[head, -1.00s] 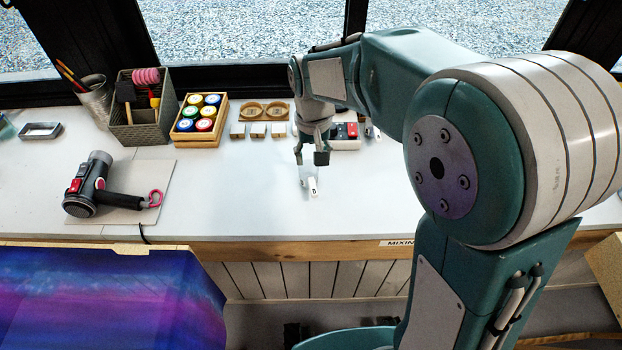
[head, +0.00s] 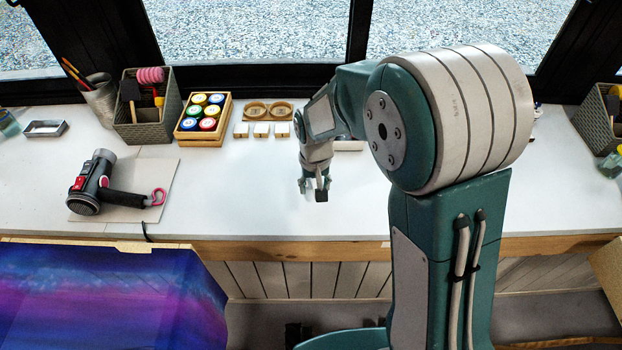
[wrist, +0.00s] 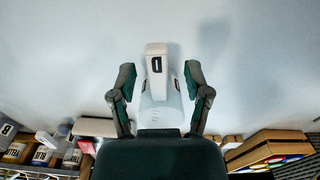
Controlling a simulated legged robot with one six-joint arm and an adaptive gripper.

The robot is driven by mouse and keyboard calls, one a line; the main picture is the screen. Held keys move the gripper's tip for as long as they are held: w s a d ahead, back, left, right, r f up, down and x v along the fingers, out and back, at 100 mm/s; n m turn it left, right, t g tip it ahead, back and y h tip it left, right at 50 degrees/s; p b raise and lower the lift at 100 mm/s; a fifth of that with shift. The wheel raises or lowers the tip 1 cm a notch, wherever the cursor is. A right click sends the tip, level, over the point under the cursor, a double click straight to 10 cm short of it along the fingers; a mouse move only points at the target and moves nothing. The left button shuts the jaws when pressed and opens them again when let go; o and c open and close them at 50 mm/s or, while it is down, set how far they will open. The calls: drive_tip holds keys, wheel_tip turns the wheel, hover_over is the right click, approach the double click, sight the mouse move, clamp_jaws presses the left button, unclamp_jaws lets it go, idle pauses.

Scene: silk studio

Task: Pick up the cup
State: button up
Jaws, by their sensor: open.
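The cup (wrist: 160,112) shows in the wrist view as a pale, translucent body with a white upright part bearing a dark mark. It stands between the two fingers of my gripper (wrist: 159,76), with a gap visible on each side. My gripper is open and does not visibly touch the cup. In the head view my gripper (head: 312,190) is low over the front middle of the white table. The cup is hidden there behind the gripper.
A hair dryer (head: 100,185) lies on a board at the left. A paint-jar crate (head: 203,120), small white blocks (head: 261,130) and a grey basket (head: 147,125) stand at the back. Another basket (head: 596,115) is at the right.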

clamp_jaws()
